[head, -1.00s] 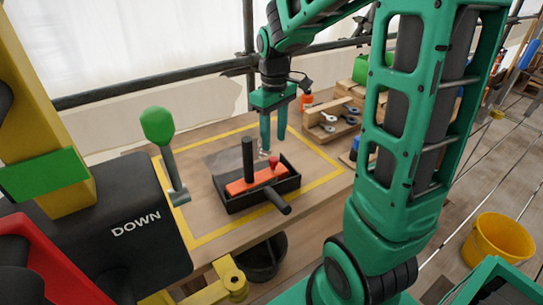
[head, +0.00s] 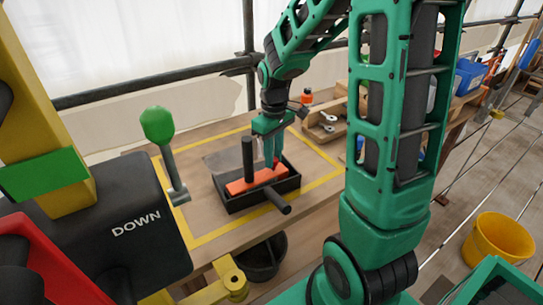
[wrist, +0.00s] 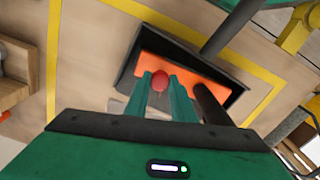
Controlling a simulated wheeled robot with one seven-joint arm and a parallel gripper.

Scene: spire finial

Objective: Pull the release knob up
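The release knob (wrist: 160,80) is a small red ball, seen in the wrist view between the two green fingertips of my gripper (wrist: 160,85). The fingertips sit close on both sides of it with almost no gap, and my gripper looks shut on it. The knob rises from an orange block (wrist: 206,80) inside a black tray (wrist: 128,72). In the head view my gripper (head: 272,158) points down at the orange block (head: 240,186), and its fingers hide most of the knob.
A black upright post (head: 248,158) stands beside my gripper, and a dark bar (head: 277,200) sticks out at the tray's front. A green-knobbed lever (head: 160,128) stands at left. A wooden tool rack (head: 322,122) is behind. Bare tabletop lies around the tray.

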